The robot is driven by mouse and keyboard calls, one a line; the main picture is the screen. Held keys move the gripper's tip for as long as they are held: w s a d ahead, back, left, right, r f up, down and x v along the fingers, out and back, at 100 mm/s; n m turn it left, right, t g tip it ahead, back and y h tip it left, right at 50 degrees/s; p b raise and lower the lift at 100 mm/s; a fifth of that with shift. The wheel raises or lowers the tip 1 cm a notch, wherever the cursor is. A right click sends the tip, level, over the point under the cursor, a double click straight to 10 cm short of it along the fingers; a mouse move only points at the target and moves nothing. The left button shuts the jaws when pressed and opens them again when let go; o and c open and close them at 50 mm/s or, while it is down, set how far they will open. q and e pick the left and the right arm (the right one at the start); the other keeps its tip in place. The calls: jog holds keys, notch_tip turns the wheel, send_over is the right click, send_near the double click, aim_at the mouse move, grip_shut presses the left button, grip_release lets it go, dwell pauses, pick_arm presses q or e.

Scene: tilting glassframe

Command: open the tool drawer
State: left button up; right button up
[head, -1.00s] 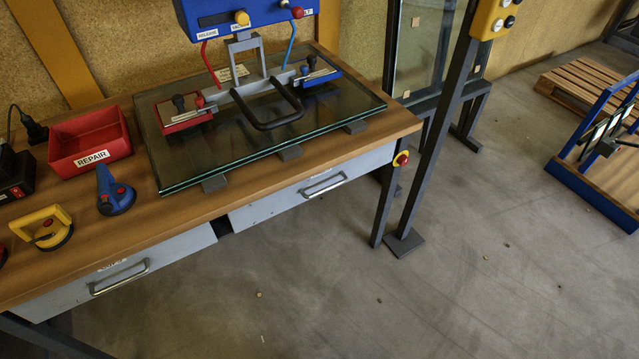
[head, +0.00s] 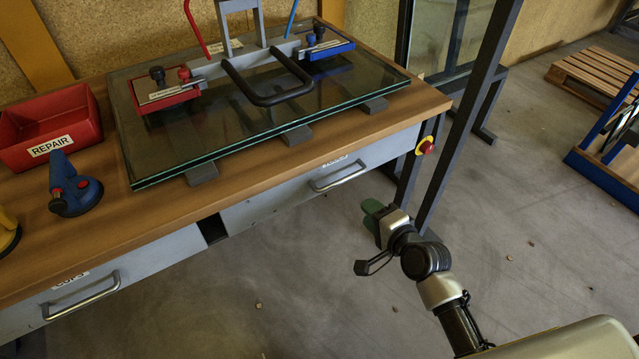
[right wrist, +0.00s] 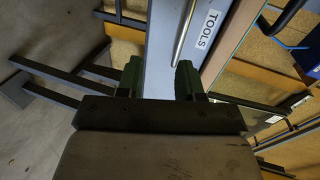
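The tool drawer (head: 265,206) is the grey right-hand drawer under the workbench top, and it looks shut. Its metal bar handle (head: 338,176) runs along the front. In the right wrist view the handle (right wrist: 184,32) and the TOOLS label (right wrist: 207,29) on the grey front show clearly. My right gripper (head: 372,217) has green fingers and is to the right of and below the handle, apart from it. In the right wrist view its two fingers (right wrist: 158,80) stand apart with the drawer front beyond them and nothing between. My left gripper is not in view.
The CUPS drawer (head: 70,300) is at the left. A glass pane with a black-handled lifting frame (head: 268,88) lies on the bench (head: 190,205). A red emergency button (head: 426,147) and a dark post (head: 470,110) stand close to my right gripper.

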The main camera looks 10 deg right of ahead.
aim_at(342, 182)
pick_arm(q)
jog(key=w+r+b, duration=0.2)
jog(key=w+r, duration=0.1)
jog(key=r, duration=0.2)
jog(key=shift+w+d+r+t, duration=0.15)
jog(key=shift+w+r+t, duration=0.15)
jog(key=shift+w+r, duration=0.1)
pick_arm(e)
jog(key=shift+t+y, duration=0.3)
jog(key=shift+w+a+r, duration=0.1)
jog(key=shift+w+a, duration=0.65)
jog(key=shift+w, duration=1)
jog(key=shift+w+a+r, duration=0.1)
jog(key=shift+w+a, duration=0.6)
jog(key=shift+w, duration=1.05)
jog(key=shift+w+a+r, duration=0.1)
jog(key=shift+w+a, duration=0.65)
jog(key=shift+w, duration=1)
grip_shut()
